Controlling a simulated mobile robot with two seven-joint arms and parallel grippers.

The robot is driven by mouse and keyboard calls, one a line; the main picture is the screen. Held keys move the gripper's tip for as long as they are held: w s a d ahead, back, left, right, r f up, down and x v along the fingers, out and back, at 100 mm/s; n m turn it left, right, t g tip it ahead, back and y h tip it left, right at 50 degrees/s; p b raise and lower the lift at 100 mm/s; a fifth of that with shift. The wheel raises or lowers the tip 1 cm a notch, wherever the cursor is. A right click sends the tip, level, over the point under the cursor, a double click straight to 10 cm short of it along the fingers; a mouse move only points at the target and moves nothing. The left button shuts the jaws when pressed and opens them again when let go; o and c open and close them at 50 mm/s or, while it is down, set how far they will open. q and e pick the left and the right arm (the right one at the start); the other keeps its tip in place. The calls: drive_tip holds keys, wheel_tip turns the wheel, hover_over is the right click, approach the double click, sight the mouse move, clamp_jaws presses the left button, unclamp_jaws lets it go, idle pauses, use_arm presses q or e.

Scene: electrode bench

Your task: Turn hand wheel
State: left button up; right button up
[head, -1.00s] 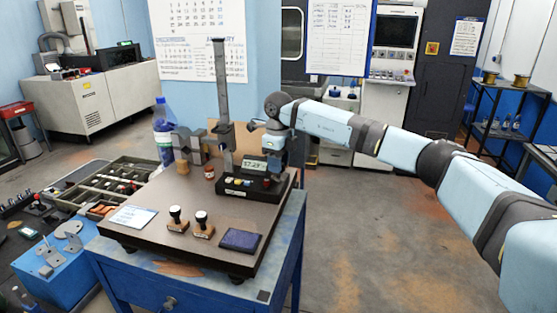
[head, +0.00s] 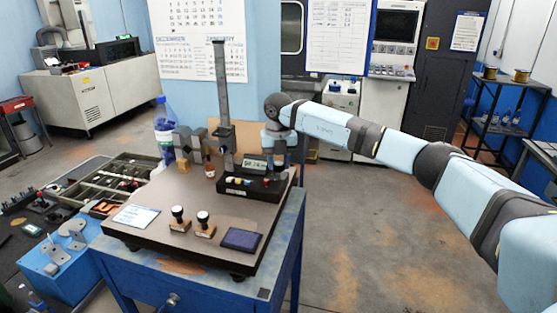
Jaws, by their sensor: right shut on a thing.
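A height gauge with a tall grey column (head: 221,85) stands upright on a dark plate (head: 165,215). Its black base (head: 240,189) carries several coloured buttons and a small digital display (head: 255,167); the digits are too small to read surely. My right gripper (head: 275,162) reaches in from the right and is low beside the display, at the right side of the base. It is shut on the hand wheel there, which the gripper and wrist hide almost wholly. My left gripper is not in view.
On the plate are two stamps (head: 204,226), a dark blue ink pad (head: 240,240), a white card (head: 136,216), a small red-labelled bottle (head: 209,168) and grey blocks (head: 188,143). A blue-capped bottle (head: 163,130) stands behind. An open parts tray (head: 98,190) lies left.

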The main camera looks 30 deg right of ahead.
drive_tip(key=m, duration=0.3)
drive_tip(key=shift+m+p, duration=0.3)
drive_tip(key=shift+p, duration=0.1)
drive_tip(key=shift+m+p, duration=0.45)
drive_tip(key=shift+m, duration=1.55)
drive_tip(key=o, duration=0.9)
drive_tip(key=shift+d+r, duration=0.1)
drive_tip(key=shift+r, duration=0.15)
